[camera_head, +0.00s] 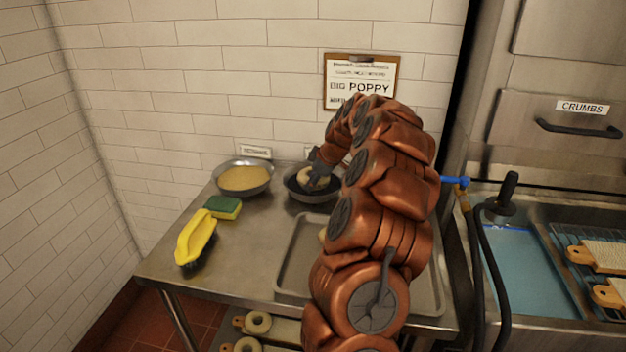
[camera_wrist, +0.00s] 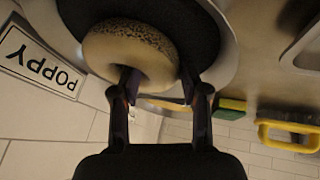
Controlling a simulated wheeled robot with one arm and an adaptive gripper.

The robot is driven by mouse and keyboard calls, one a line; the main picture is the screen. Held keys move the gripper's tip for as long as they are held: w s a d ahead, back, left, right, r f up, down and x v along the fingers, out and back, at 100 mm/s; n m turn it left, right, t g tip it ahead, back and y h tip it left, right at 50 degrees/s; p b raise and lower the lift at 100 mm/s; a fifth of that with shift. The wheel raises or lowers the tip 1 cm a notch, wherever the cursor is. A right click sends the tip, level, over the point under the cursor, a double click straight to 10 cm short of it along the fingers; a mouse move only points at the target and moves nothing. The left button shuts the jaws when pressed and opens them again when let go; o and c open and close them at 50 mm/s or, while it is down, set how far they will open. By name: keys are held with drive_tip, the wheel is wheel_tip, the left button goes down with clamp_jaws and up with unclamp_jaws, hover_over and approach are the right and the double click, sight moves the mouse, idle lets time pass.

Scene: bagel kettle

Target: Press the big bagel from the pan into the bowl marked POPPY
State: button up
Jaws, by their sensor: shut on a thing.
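My gripper (camera_wrist: 160,88) is shut on the big bagel (camera_wrist: 120,45), one finger at its hole and the other at its outer side. The bagel is pale, with dark specks along its far edge in the wrist view. It is in the dark-filled bowl (camera_wrist: 222,62), beside the POPPY label (camera_wrist: 40,62); how deep it sits in the seeds I cannot tell. In the head view the bagel (camera_head: 309,184) shows in the bowl (camera_head: 296,196) under my gripper (camera_head: 316,170). The metal pan (camera_head: 287,262) lies in front, partly hidden by my arm, with a pale piece showing.
A bowl of yellow grains (camera_head: 244,178) stands to the left. A green and yellow sponge (camera_head: 222,207) and a yellow brush (camera_head: 196,236) lie at the table's left. A sign (camera_head: 362,82) reading BIG POPPY hangs on the wall. A sink with a blue hose stands right.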

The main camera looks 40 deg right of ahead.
idle(0.5)
wheel_tip(320, 180, up, 10)
idle(1.3)
idle(0.4)
